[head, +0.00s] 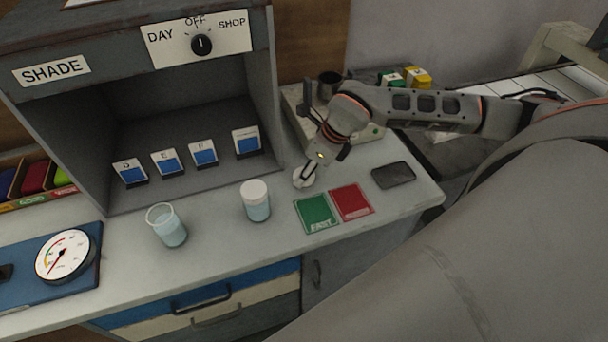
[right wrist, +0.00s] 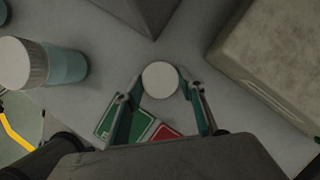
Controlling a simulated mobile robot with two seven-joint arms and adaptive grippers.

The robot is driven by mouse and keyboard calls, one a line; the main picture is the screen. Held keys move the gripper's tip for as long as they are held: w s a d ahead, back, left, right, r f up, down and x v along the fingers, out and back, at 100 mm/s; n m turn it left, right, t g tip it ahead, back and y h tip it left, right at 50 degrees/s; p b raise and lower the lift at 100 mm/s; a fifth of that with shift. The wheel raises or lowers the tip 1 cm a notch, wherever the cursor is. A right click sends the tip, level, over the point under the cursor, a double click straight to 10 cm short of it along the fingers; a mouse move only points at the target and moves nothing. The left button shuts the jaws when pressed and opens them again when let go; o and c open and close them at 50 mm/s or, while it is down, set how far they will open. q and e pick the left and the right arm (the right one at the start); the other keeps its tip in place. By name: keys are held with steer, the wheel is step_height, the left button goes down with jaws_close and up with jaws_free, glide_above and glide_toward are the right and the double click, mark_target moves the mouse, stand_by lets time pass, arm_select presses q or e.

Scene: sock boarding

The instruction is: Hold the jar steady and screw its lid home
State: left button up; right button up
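A clear open jar (head: 167,226) with pale blue contents stands on the counter, with no lid on it. Beside it stands a similar vessel with a white cap (head: 255,201); it also shows at the left of the right wrist view (right wrist: 40,63). A round white lid (right wrist: 160,80) is between the fingertips of my right gripper (right wrist: 161,88), low at the counter. In the head view the lid (head: 300,179) is partly hidden by that gripper. The fingers straddle it closely; whether they press on it I cannot tell. My left gripper is not in view.
A grey booth (head: 190,135) with blue-marked cards stands behind. A dial gauge (head: 64,256) is at left. Bare counter lies between the vessels and the front edge.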

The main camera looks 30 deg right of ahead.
steer(key=shift+c, duration=0.3)
steer(key=shift+r, duration=0.2)
step_height(320, 180, up, 10)
steer(key=shift+f, duration=0.2)
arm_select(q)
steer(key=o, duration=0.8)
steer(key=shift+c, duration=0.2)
